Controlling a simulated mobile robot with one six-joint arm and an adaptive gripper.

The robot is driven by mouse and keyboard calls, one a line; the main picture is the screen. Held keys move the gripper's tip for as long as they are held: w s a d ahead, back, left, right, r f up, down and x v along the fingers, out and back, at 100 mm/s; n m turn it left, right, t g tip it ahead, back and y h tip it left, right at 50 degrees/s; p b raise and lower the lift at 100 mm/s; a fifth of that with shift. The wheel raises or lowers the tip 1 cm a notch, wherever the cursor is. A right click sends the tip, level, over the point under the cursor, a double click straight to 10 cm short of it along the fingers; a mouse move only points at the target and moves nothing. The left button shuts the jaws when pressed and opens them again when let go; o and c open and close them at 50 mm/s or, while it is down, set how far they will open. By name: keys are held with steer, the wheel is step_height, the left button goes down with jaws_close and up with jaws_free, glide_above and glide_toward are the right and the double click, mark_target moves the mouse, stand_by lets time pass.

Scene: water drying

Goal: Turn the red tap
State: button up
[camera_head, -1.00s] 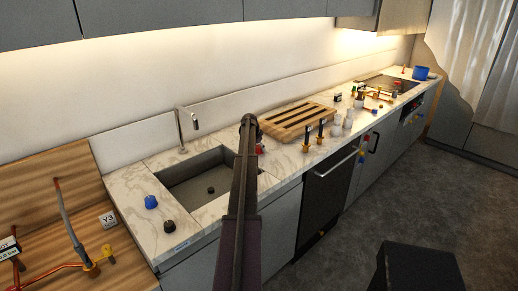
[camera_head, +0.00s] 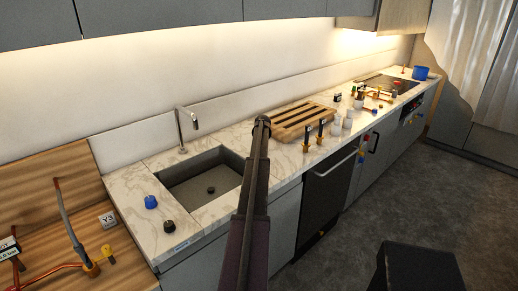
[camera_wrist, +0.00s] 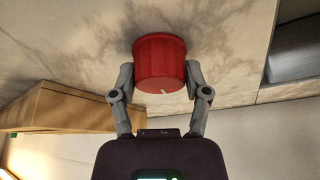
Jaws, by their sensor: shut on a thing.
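The red tap (camera_wrist: 160,62) is a round red knob with a small pale mark on its face, seen large in the wrist view against the marble counter. My gripper (camera_wrist: 160,78) has one finger on each side of it and is shut on it. In the head view my arm (camera_head: 255,165) reaches over the counter between the sink and the wooden board. The red tap and my gripper's fingers are hidden behind the arm there.
The sink (camera_head: 207,183) lies left of my arm, with a blue knob (camera_head: 151,202) and a black knob (camera_head: 170,226) beside it. The slatted wooden board (camera_head: 300,122) is close on the right. Several small fittings stand further along the counter.

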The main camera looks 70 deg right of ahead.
steer(key=shift+n+t+y, duration=0.4)
steer(key=shift+n+t, duration=0.1)
steer(key=shift+n, duration=1.1)
steer(key=o, duration=1.1)
steer(key=shift+f, duration=0.1)
steer(key=shift+m, duration=0.3)
